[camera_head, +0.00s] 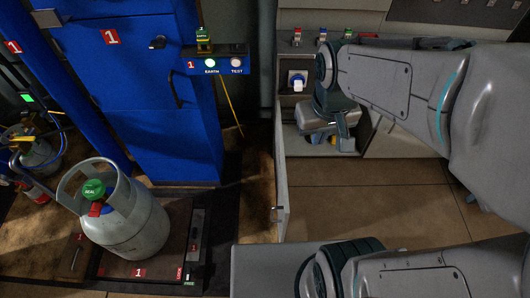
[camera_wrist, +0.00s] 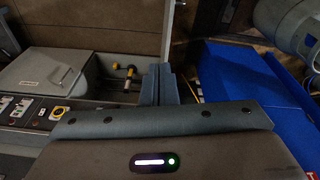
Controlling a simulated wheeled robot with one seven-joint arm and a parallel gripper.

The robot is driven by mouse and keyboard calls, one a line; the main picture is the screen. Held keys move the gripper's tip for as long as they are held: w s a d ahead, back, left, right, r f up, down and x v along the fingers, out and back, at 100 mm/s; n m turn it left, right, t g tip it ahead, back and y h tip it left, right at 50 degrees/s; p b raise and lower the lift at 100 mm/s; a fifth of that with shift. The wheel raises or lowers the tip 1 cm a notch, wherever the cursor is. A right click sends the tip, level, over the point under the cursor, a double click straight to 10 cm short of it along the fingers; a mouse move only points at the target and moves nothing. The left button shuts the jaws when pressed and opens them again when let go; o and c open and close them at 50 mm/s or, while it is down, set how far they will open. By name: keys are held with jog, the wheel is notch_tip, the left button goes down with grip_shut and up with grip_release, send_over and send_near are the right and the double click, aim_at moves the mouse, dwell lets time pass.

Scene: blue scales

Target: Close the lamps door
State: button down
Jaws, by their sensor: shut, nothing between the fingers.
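The lamps door seems to be the pale, thin panel (camera_head: 281,175) in the head view. It stands open, nearly edge-on, at the left side of a low grey cabinet opening, with a small latch near its lower end. My gripper (camera_head: 342,128) is shut and empty, pointing down in front of the opening, to the right of the door and apart from it. In the wrist view my gripper's closed fingers (camera_wrist: 168,72) stand beside the open compartment, where yellow and black fittings (camera_wrist: 128,78) show. My arm covers the cabinet's right part.
A blue cabinet (camera_head: 150,95) stands on the left, with a grey gas cylinder (camera_head: 135,226) on a scale in front. A blue control box (camera_head: 217,61) juts from the cabinet. Tiled floor (camera_head: 375,205) is clear right of the door.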

jog(key=w+a+f+n+g+h+b, duration=0.1)
jog(key=w+a+f+n+b, duration=0.3)
jog(key=f, duration=0.8)
jog(key=w+a+f+n+g+h+b, duration=0.1)
jog(key=w+a+f+n+b, duration=0.1)
jog(key=a+f+b, duration=0.75)
jog(key=w+a+f+n+g+b, duration=0.1)
jog(key=w+a+f+n+b, duration=0.15)
jog(key=f, duration=1.25)
jog(key=s+d+f+b, duration=0.3)
jog(key=d+f, duration=0.2)
jog(key=f, duration=0.4)
jog(key=shift+d+f+n+b, duration=0.2)
jog(key=shift+f+n+b, duration=0.2)
jog(key=shift+n, duration=0.05)
jog(key=shift+d, duration=0.1)
